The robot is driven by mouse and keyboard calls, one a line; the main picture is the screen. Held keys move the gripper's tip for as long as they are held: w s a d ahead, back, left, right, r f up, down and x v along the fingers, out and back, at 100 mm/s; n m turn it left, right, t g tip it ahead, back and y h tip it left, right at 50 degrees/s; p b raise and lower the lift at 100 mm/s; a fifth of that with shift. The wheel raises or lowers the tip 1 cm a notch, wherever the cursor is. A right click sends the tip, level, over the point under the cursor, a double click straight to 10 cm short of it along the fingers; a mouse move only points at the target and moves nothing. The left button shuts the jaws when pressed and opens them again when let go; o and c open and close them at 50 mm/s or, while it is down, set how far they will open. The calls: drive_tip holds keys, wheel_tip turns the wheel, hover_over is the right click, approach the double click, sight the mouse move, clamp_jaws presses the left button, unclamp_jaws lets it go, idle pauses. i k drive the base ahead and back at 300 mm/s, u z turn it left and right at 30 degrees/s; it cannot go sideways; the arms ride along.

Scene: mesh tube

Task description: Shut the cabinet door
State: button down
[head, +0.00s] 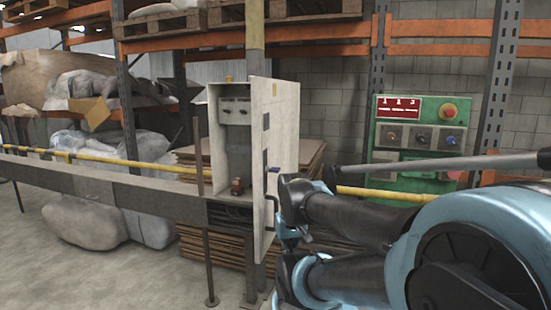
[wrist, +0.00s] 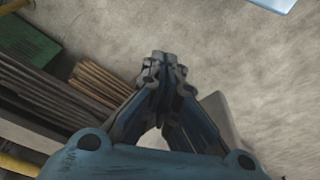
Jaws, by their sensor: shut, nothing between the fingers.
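The cabinet (head: 235,150) is a pale grey metal box on a post, in the middle of the head view. Its inside shows, with dark fittings and a small reddish part at the bottom.
A green control panel (head: 415,140) with buttons stands at the right, behind my arm. A yellow rail (head: 110,160) and grey beam run left of the cabinet. Flat stacked boards (head: 200,250) lie below. Concrete floor (head: 60,265) is clear at the front left.

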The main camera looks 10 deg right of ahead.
sight(270, 108)
drive_tip(key=u, duration=0.5)
drive_tip(key=k, duration=1.15)
drive_tip(key=u, duration=0.55)
drive_tip(key=i, duration=0.4)
drive_tip(key=u, duration=0.2)
